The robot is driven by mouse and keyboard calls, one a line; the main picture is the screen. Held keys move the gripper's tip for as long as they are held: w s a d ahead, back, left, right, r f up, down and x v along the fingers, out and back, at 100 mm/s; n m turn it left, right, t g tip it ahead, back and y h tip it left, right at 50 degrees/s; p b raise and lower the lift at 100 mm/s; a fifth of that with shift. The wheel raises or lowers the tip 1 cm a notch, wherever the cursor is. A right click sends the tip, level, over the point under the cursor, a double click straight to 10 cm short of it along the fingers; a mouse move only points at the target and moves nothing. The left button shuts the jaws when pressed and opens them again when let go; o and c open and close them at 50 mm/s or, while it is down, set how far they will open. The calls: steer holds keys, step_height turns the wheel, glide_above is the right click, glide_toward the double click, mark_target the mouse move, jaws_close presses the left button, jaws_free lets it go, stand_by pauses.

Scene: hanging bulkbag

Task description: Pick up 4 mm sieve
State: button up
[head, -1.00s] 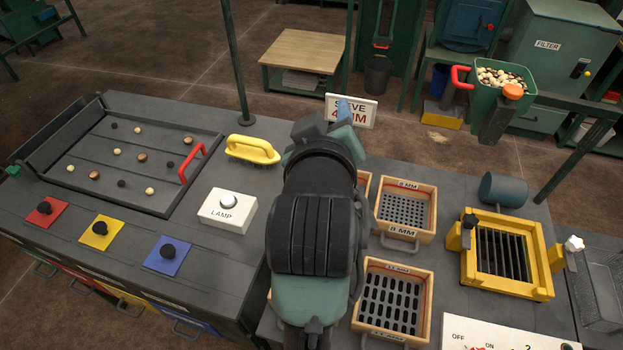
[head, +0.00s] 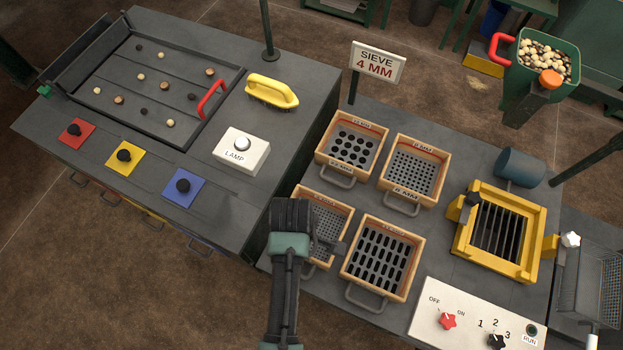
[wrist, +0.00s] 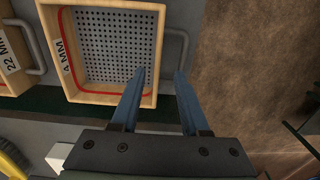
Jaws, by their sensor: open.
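The 4 mm sieve (wrist: 112,48) is a light wooden box with a red band, a "4 MM" label and a small-holed plate, seen in the wrist view. In the head view it is the front-left sieve (head: 324,215), partly hidden by my arm. My gripper (wrist: 160,74) is open and empty, its two blue fingers pointing toward the sieve. In the wrist view the left fingertip overlaps the sieve's inside and the right one is outside its right wall, close to the grey loop handle (wrist: 185,50). I cannot tell the height gap.
A 22 MM sieve (wrist: 14,50) stands beside it. An 8 MM sieve (head: 414,172) and a slotted sieve (head: 381,259) share the table. A "SIEVE 4 MM" sign (head: 377,64) stands behind. A yellow frame (head: 500,231) and a control panel (head: 474,318) are to the right.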

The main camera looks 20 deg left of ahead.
steer(key=shift+w+f+p, duration=0.15)
steer(key=shift+f+p, duration=0.2)
steer(key=shift+f, duration=2.35)
steer(key=shift+f, duration=0.25)
jaws_close()
